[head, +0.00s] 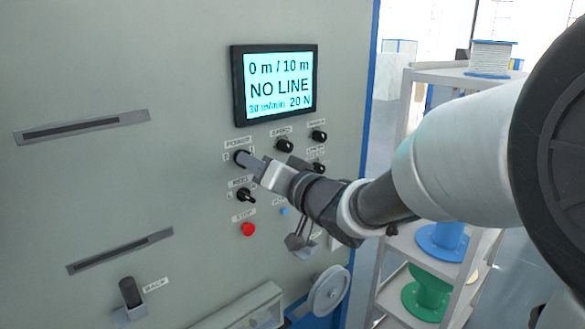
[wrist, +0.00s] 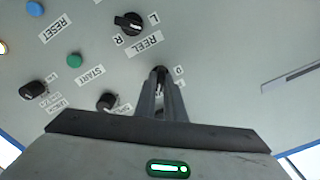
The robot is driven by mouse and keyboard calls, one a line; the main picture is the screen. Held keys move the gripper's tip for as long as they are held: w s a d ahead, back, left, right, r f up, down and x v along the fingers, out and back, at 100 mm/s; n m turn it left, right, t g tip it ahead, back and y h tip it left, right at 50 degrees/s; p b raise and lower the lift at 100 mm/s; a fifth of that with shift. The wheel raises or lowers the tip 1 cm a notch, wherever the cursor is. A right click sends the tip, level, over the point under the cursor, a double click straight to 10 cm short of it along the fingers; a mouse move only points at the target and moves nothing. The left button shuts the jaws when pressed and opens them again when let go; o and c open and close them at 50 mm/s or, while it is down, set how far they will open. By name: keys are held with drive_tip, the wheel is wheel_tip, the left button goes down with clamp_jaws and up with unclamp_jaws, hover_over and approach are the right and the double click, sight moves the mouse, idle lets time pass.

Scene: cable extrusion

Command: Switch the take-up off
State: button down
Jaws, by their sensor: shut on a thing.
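A black rotary switch (head: 240,156) sits on the grey machine panel below the screen, with small position marks beside it; its label is too small to read surely. My gripper (head: 252,162) reaches it from the right. In the wrist view the switch knob (wrist: 160,71) sits between the tips of my gripper (wrist: 161,84), which is shut on it. Marks that look like 0 and 1 show to its right. The fingers partly hide the knob, so its setting cannot be told. The screen (head: 275,83) reads "0 m / 10 m", "NO LINE", "30 m/min" and "20 N".
Close by are the REEL knob (wrist: 128,23), green START button (wrist: 74,60), blue RESET button (wrist: 35,8) and red STOP button (head: 248,229). More knobs (head: 284,146) lie right of the switch. A shelf with spools (head: 442,240) stands at the right.

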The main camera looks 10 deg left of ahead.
drive_tip(key=n+b, duration=1)
drive_tip(key=n, duration=0.5)
drive_tip(key=shift+n+b, duration=0.35)
drive_tip(key=shift+n, duration=0.05)
idle(0.3)
drive_tip(key=c, duration=1.8)
unclamp_jaws()
drive_tip(key=shift+c, duration=0.2)
drive_tip(key=shift+s+d, duration=0.1)
